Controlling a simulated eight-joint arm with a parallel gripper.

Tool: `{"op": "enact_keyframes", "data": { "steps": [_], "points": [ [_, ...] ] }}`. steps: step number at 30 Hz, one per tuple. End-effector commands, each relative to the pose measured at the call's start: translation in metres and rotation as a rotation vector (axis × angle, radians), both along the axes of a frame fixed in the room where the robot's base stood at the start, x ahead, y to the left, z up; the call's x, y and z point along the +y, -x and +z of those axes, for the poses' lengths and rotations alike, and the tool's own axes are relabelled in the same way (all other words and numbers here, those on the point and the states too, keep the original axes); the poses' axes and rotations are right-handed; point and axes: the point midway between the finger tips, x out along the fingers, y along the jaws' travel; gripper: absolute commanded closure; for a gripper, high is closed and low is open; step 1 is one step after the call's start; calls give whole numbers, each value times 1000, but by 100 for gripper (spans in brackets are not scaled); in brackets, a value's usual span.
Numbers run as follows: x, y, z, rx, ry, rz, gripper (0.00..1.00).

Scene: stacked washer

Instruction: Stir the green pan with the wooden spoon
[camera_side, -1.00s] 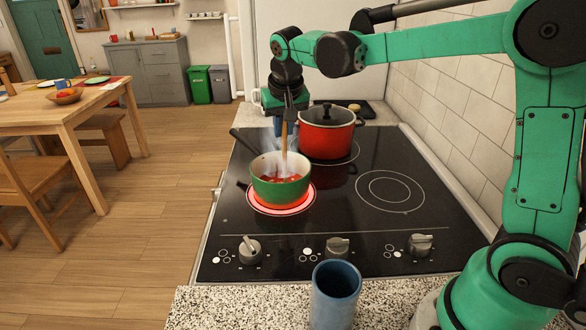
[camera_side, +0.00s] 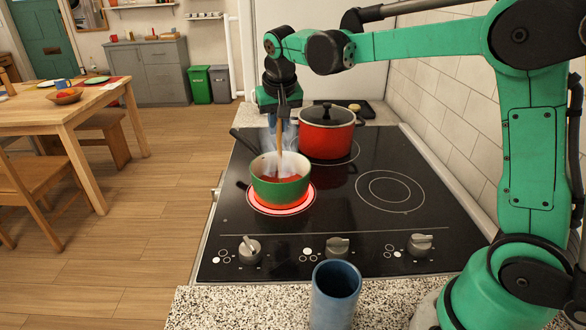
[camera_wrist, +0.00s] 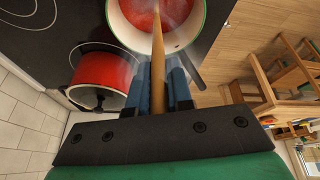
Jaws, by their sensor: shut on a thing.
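The green pan (camera_side: 281,190) stands on a glowing red burner at the left of the hob. It holds red sauce that gives off steam, and its dark handle points up and left. The wooden spoon (camera_side: 280,136) reaches down into the sauce, slightly tilted, with its lower end hidden in the sauce and steam. My gripper (camera_side: 279,104) is above the pan and shut on the spoon's upper part. In the wrist view the blue fingers of my gripper (camera_wrist: 158,88) close on both sides of the spoon (camera_wrist: 158,50), which points into the pan (camera_wrist: 201,38).
A red pot (camera_side: 327,133) with a black lid stands close behind and to the right of the pan. A blue cup (camera_side: 335,296) stands on the front counter. The right burner (camera_side: 390,191) is bare. A tiled wall bounds the right side.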

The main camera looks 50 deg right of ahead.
Motion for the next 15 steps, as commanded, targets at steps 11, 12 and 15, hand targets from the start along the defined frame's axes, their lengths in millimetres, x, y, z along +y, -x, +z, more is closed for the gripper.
{"op": "enact_keyframes", "data": {
  "steps": [11, 12, 15],
  "points": [
    [2, 2, 1, 0, 1, 0, 100],
    [2, 2, 3, 0, 0, 0, 100],
    [3, 3, 10, 0, 0, 0, 100]
  ]
}}
